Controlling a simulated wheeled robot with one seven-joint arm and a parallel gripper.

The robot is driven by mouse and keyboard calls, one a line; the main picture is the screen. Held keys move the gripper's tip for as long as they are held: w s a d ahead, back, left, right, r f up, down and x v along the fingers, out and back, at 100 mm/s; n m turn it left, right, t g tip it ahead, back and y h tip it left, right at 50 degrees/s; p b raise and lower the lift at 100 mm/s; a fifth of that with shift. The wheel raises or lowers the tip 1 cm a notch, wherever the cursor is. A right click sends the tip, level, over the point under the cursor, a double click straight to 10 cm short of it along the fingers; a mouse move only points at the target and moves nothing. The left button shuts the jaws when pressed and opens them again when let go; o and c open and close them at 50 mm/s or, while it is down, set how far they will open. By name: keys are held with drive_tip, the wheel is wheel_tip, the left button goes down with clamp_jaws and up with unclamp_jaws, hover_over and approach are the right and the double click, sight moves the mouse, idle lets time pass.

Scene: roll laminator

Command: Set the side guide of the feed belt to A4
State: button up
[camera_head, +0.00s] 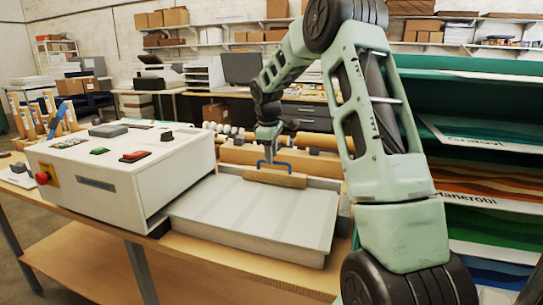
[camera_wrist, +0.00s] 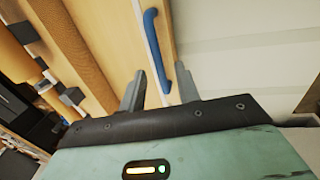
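The side guide (camera_head: 275,178) is a wooden bar with a blue handle (camera_head: 272,163), lying across the far part of the pale grey feed belt (camera_head: 255,215). My gripper (camera_head: 268,150) points down at the blue handle. In the wrist view, my gripper (camera_wrist: 160,88) has its two grey fingers apart, and the lower end of the blue handle (camera_wrist: 153,40) shows between them. I cannot tell whether either finger touches the handle. The feed belt (camera_wrist: 240,45) fills the right side of that view. No A4 mark is legible in either view.
The white laminator control box (camera_head: 110,175), with a red knob (camera_head: 42,178) and buttons, stands left of the belt. Both are on a wooden table (camera_head: 225,268). Rollers (camera_head: 315,140) lie behind the guide. A rack of coloured sheets (camera_head: 490,185) stands at right.

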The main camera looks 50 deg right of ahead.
drive_tip(key=shift+d+f, duration=0.1)
drive_tip(key=shift+f, duration=0.45)
clamp_jaws()
drive_tip(key=s+a+b, duration=0.1)
drive_tip(key=s+a, duration=0.2)
drive_tip(key=a, duration=0.5)
drive_tip(key=shift+s+a, duration=0.15)
drive_tip(key=shift+a, duration=0.05)
unclamp_jaws()
drive_tip(key=shift+a, duration=0.15)
